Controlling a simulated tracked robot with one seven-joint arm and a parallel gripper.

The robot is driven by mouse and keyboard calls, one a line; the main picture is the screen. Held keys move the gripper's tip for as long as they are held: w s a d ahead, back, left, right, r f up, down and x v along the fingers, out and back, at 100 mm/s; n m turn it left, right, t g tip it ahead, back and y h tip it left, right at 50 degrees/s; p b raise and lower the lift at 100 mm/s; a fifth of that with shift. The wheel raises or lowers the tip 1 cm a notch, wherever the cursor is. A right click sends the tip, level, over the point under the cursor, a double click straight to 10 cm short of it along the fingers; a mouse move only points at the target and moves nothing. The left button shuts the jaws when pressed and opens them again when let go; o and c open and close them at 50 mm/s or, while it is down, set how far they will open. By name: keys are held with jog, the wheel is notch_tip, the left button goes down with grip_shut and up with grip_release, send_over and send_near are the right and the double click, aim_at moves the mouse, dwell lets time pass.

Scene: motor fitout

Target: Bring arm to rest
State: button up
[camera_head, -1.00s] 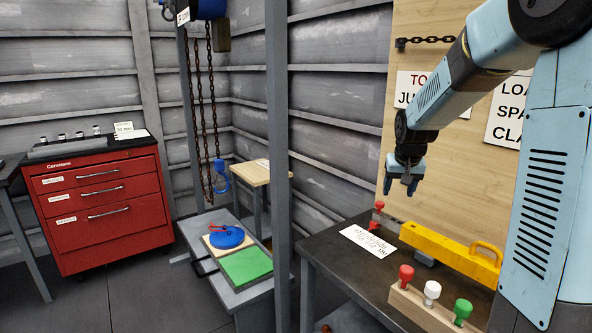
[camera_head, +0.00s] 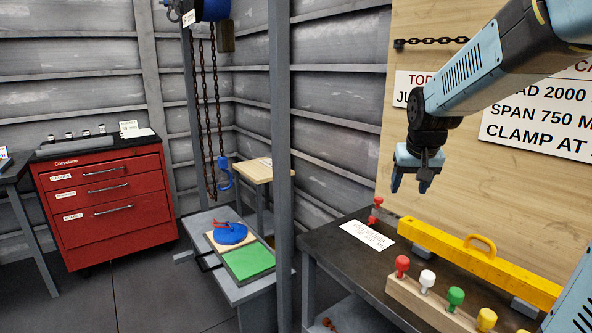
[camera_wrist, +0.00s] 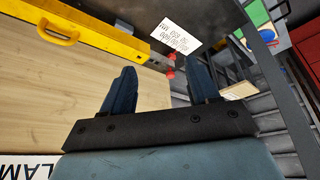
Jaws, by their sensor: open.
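My gripper (camera_head: 410,186) hangs from my blue arm above the back of the dark workbench (camera_head: 350,268), in front of the wooden board. Its two dark blue fingers are apart with nothing between them. In the wrist view my gripper (camera_wrist: 160,85) also shows open and empty. A red clamp-like piece (camera_head: 376,211) stands on the bench below it, apart from the fingers. A white written card (camera_head: 367,236) lies on the bench nearby.
A yellow beam with a handle (camera_head: 470,258) lies along the bench. A wooden block (camera_head: 420,302) holds several coloured knobs. A grey post (camera_head: 281,150) stands left of the bench. Chains with a hook (camera_head: 222,175) hang beyond it. A red drawer cabinet (camera_head: 105,205) stands far left.

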jog(key=s+a, duration=0.1)
jog(key=s, duration=1)
jog(key=s+a+r+n, duration=0.1)
jog(key=s+a, duration=0.1)
jog(key=s, duration=0.9)
jog(key=shift+a+r+t+y, duration=0.15)
jog(key=shift+r+t+y, duration=0.15)
jog(key=shift+t+y, duration=0.1)
